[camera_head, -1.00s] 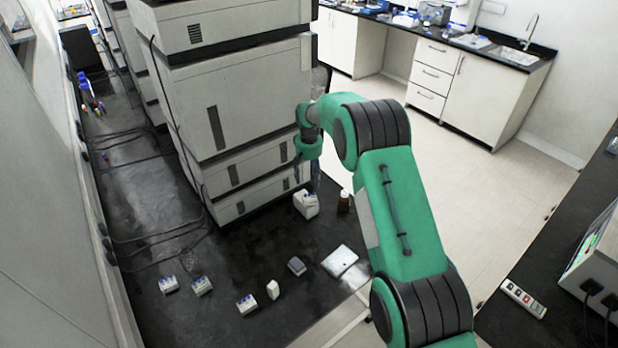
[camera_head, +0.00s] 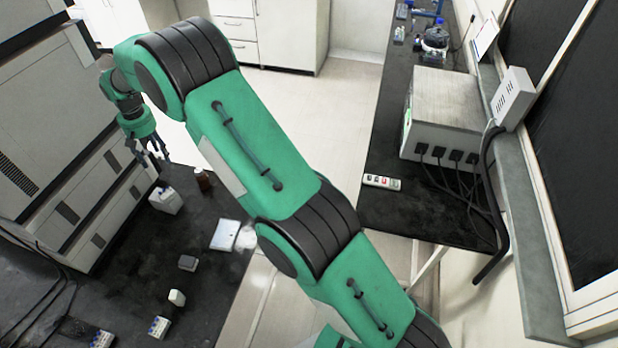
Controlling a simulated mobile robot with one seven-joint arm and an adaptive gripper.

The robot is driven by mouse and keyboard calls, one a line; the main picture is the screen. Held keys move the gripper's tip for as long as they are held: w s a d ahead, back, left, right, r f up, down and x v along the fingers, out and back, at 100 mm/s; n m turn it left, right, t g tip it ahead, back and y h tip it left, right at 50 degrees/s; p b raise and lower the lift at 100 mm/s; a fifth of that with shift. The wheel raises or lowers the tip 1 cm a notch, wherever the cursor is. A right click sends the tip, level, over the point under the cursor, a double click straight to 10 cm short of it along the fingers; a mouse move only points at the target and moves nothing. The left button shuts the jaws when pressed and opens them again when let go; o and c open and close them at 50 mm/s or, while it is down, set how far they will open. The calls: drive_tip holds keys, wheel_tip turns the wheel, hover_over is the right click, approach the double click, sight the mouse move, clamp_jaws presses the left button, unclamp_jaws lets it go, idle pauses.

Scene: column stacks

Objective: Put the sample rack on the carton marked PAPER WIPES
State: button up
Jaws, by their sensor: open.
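My gripper (camera_head: 152,158) is open and empty, fingers pointing down, in front of the tall equipment stack and just above a white container (camera_head: 165,201) on the left bench. I cannot tell if they touch. No PAPER WIPES marking can be read in this view, so I cannot tell which thing is the carton. Small white block-like racks with blue tops, (camera_head: 159,327) and (camera_head: 102,339), stand at the bottom left. I cannot tell whether one is the sample rack.
A brown bottle (camera_head: 203,179), a white flat tray (camera_head: 225,235), a grey block (camera_head: 188,263) and a small white bottle (camera_head: 177,298) are on the left bench. The right bench holds a grey instrument box (camera_head: 450,110) with cables and a power strip (camera_head: 382,182). Pale floor lies between.

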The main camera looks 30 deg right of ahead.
drive_tip(key=s+d+r+m+t, duration=0.1)
drive_tip(key=s+d+r, duration=0.4)
drive_tip(key=r, duration=0.4)
drive_tip(key=s+d+r, duration=0.5)
drive_tip(key=r, duration=0.5)
drive_tip(key=s+d+r+t, duration=0.1)
drive_tip(key=s+d+r, duration=0.85)
drive_tip(key=s, duration=0.35)
drive_tip(key=s+d+m+t, duration=0.1)
drive_tip(key=s+d, duration=0.2)
drive_tip(key=s, duration=0.8)
drive_tip(key=s+d+m+t, duration=0.1)
drive_tip(key=s+d, duration=0.2)
drive_tip(key=s, duration=0.8)
drive_tip(key=s+d+t, duration=0.1)
drive_tip(key=s+d, duration=0.2)
drive_tip(key=s, duration=0.8)
drive_tip(key=shift+d+f+m, duration=0.25)
drive_tip(key=shift+d+m, duration=0.1)
drive_tip(key=shift+m, duration=0.05)
